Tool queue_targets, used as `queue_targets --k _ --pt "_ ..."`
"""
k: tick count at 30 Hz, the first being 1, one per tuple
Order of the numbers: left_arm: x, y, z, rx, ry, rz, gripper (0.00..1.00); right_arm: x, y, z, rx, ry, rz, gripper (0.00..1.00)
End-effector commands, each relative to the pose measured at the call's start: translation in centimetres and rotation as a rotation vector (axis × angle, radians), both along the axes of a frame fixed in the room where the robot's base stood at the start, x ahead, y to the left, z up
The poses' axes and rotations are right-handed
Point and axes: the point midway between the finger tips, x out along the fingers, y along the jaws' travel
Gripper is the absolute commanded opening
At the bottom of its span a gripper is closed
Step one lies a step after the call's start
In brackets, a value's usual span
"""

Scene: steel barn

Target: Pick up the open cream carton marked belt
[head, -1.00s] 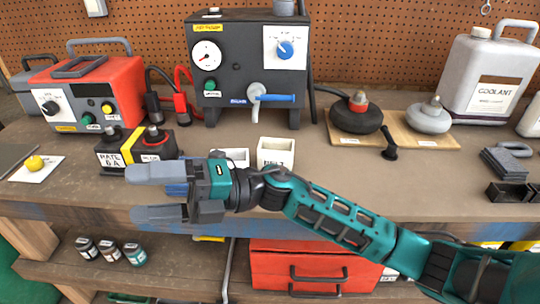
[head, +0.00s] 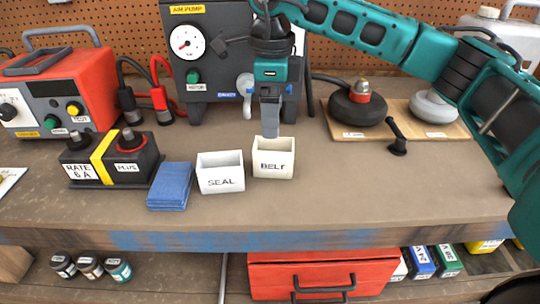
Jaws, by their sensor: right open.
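The open cream carton marked BELT (head: 273,165) stands upright on the bench near the middle of the head view. A second open cream carton, marked SEAL (head: 221,179), stands just left of it. My right gripper (head: 270,132) points down above the BELT carton, its fingers seen edge-on at the carton's back rim. The right gripper is open and nothing shows held in it. I cannot tell whether a fingertip touches the carton or reaches inside it. My left gripper is not in view.
A folded blue cloth (head: 171,186) lies left of the SEAL carton. A black battery (head: 112,158) with a yellow band stands farther left. The air pump (head: 212,60) is behind. A wooden board (head: 402,112) with two pucks lies right. The bench front is clear.

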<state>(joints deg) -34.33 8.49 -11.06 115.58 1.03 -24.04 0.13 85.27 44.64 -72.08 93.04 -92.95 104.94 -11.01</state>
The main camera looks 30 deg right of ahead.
Motion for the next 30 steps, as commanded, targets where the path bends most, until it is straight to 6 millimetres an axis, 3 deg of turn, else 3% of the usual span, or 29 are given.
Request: queue_targets --k 6,14,21,30 --pt "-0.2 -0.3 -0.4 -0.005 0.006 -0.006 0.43 -0.1 0.0 -4.3 0.003 0.003 0.001 0.85" --pt "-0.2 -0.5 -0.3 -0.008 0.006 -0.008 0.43 -0.1 0.0 -6.5 0.004 0.003 0.002 0.85" --pt "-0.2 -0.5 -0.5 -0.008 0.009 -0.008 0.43 -0.3 -0.2 -10.0 0.005 0.004 0.001 0.85" --pt "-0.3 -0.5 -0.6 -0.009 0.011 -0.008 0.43 -0.2 -0.2 -11.2 0.006 0.0 0.001 0.85"
